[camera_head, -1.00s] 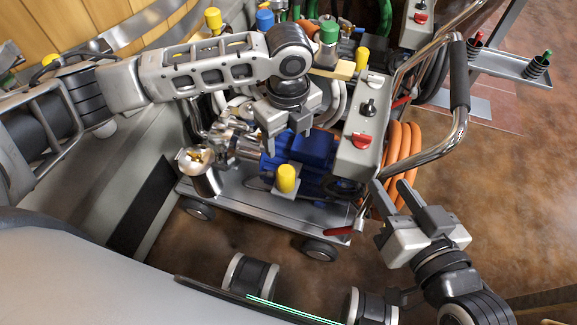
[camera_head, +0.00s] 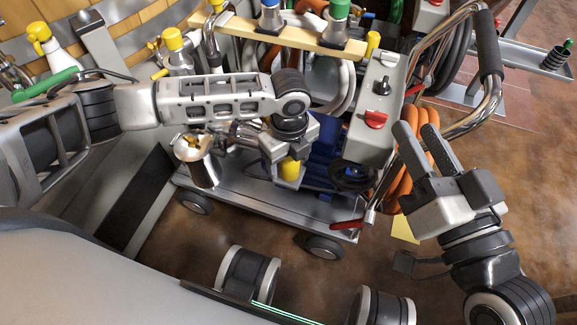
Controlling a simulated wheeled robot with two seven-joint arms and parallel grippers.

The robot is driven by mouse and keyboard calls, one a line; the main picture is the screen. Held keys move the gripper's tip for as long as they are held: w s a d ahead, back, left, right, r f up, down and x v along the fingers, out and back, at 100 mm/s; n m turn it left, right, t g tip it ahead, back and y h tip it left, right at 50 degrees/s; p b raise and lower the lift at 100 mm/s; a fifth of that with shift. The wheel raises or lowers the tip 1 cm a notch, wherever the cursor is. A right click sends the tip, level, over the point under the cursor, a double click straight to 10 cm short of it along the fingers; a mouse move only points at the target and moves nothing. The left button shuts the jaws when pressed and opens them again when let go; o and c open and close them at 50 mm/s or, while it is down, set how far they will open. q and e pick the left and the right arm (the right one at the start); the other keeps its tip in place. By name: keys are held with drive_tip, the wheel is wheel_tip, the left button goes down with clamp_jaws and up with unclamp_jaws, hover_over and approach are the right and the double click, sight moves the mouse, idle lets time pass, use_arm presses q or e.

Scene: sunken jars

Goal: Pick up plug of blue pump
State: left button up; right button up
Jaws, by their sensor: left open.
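The blue pump (camera_head: 325,160) sits on a grey wheeled cart, partly hidden by my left arm. A yellow cylindrical piece (camera_head: 290,169), which looks like its plug, stands at the front of the pump. My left gripper (camera_head: 287,178) is open and reaches down at this yellow piece, with its fingers beside it. I cannot tell whether they touch it. My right gripper (camera_head: 418,133) is open and empty, right of the cart beside the orange hose.
The grey control box (camera_head: 370,110) with a red switch stands right of the pump. The orange hose coil (camera_head: 418,165) and chrome handle (camera_head: 490,105) lie beyond it. A steel cup (camera_head: 203,170) is at the cart's left.

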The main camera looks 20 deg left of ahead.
use_arm(q)
drive_tip(key=shift+f, duration=0.35)
drive_tip(key=c, duration=1.2)
drive_tip(key=shift+r, duration=0.1)
drive_tip(key=shift+r, duration=0.1)
